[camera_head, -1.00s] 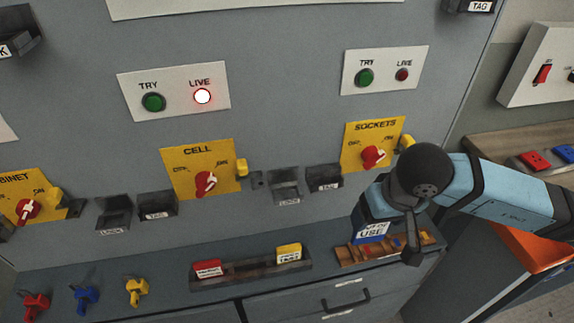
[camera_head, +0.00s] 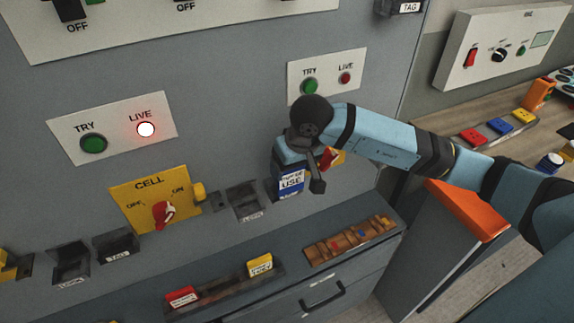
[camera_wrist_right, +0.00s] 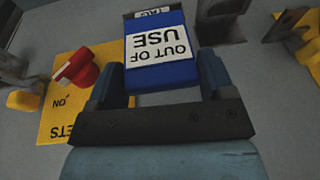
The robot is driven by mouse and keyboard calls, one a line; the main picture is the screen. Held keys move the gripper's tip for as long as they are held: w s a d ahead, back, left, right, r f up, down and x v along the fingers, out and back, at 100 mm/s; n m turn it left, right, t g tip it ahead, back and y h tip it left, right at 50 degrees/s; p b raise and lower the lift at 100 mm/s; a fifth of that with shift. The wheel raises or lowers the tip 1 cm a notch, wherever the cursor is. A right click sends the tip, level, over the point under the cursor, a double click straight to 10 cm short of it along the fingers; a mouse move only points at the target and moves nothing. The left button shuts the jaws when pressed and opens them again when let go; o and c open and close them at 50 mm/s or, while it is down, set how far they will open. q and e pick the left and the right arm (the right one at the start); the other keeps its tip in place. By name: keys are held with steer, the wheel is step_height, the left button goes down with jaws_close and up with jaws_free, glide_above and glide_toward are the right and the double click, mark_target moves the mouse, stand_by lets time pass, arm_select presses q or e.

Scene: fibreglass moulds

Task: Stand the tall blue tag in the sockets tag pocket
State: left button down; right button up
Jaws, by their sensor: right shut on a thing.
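The tall blue tag (camera_head: 290,183) has a white label reading "OUT OF USE". My right gripper (camera_head: 292,166) is shut on it and holds it upright against the panel, right of the sockets lock pocket (camera_head: 245,201). In the right wrist view the blue tag (camera_wrist_right: 165,72) is between the fingers of my right gripper (camera_wrist_right: 160,80). Its lower end meets the sockets tag pocket (camera_wrist_right: 152,13), whose label shows just beyond it. I cannot tell whether the tag's end is inside the pocket. My left gripper is not in view.
The sockets switch's red knob (camera_wrist_right: 76,68) and yellow plate (camera_wrist_right: 62,110) are close beside the gripper. Below, a wooden rack (camera_head: 350,241) lies on the ledge, with a dark holder (camera_head: 222,288) carrying a red and a yellow tag to its left.

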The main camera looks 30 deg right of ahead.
steer(key=w+f, duration=0.1)
steer(key=w+f+p, duration=0.1)
steer(key=f, duration=0.1)
steer(key=shift+w+d+f, duration=0.1)
steer(key=shift+w+f, duration=0.15)
steer(key=shift+w, duration=0.15)
